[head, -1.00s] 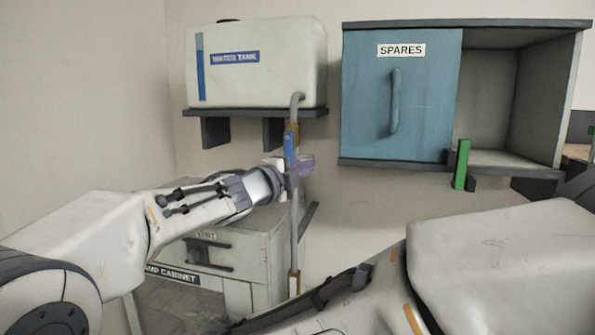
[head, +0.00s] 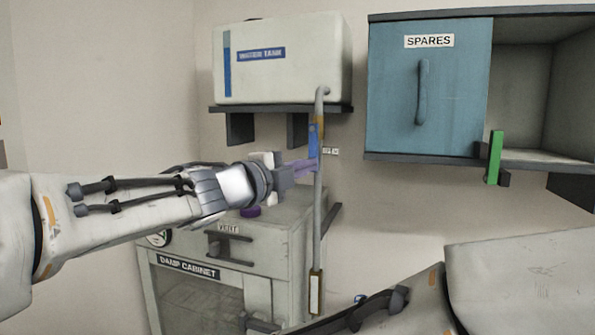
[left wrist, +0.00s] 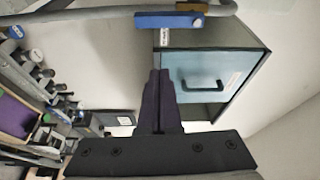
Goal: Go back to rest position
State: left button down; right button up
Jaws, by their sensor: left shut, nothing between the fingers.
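My left gripper (head: 303,167) reaches in from the left in the head view. Its purple fingers are closed together with nothing between them. In the left wrist view the shut fingers (left wrist: 158,88) point toward the pipe and the spares cabinet. A blue lever (head: 314,141) on the grey vertical pipe (head: 319,215) stands upright by the fingertips in the head view. The left wrist view shows the lever (left wrist: 168,20) with a gap between it and the fingers.
A white tank (head: 282,75) sits on a wall shelf above the pipe. The spares cabinet (head: 425,95) is at right, with a green upright piece (head: 494,158) at its open side. The damp cabinet (head: 215,285) stands below my left gripper. Wall between is bare.

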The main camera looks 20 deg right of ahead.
pick_arm(q)
jog(key=s+a+f+n+t+y+b, duration=0.1)
jog(key=a+f+n+y, duration=0.4)
jog(key=a+f+n, duration=0.45)
jog(key=s+a+f+n+y+b, duration=0.15)
jog(key=a+f+n+y, duration=0.45)
jog(key=f, duration=0.6)
jog(key=s+a+f+n+g+y, duration=0.1)
jog(key=s+a+f+n+g, duration=0.1)
jog(key=s+a+f, duration=0.3)
jog(key=s+a+f+n+g+y, duration=0.2)
jog(key=s+a+f+g, duration=0.2)
jog(key=s, duration=0.7)
jog(key=s+a+f+n+g+y, duration=0.1)
jog(key=s+a+f+n+g, duration=0.2)
jog(key=s+a+f, duration=0.3)
jog(key=shift+s+a+f+y, duration=0.2)
jog(key=shift+s+f+y, duration=0.1)
jog(key=shift+s+f, duration=0.65)
jog(key=shift+s+r, duration=0.1)
jog(key=shift+r, duration=0.1)
